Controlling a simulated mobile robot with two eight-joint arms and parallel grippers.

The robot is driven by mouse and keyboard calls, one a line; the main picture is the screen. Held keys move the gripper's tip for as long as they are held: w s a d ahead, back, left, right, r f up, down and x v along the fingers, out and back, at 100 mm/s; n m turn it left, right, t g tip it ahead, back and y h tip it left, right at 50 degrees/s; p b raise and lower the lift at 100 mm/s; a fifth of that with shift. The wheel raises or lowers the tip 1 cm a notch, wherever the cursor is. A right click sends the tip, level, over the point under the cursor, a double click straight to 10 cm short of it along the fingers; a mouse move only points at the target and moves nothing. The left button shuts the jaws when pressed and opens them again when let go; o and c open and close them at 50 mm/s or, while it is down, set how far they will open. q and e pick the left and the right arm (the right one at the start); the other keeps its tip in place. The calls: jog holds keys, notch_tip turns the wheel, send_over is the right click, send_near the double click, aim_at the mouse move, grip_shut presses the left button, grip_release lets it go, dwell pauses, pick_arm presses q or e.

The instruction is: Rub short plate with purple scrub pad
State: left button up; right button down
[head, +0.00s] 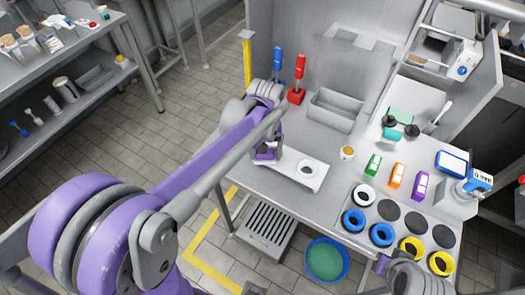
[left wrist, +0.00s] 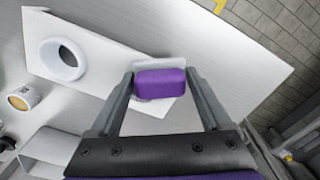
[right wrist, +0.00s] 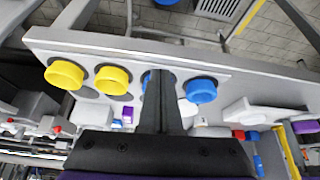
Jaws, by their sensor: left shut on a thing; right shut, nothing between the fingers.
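The short plate is a white board (head: 292,174) lying on the table near its front edge, with a white ring (head: 307,169) on its right part. It also shows in the left wrist view (left wrist: 105,62), with the ring (left wrist: 62,59) at the left. My left gripper (head: 266,153) is shut on the purple scrub pad (left wrist: 160,84), which has a pale backing. The pad is at the plate's left end in the head view; I cannot tell whether it touches. My right gripper (right wrist: 160,75) is shut and empty, near the colored rings at the table's right front.
A small cup (head: 347,153) and green, orange and purple boxes (head: 397,175) are to the right. Blue rings (head: 353,220) and yellow rings (head: 441,262) sit in the right front.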

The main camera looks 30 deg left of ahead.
pick_arm(q)
jog(key=shift+a+f, duration=0.15)
jog(key=shift+a, duration=1.45)
jog(key=shift+c, duration=0.6)
jog(key=shift+a, duration=0.4)
pick_arm(e)
jog(key=shift+s+f, duration=0.15)
jog(key=shift+f, duration=0.1)
jog(key=shift+r, duration=0.1)
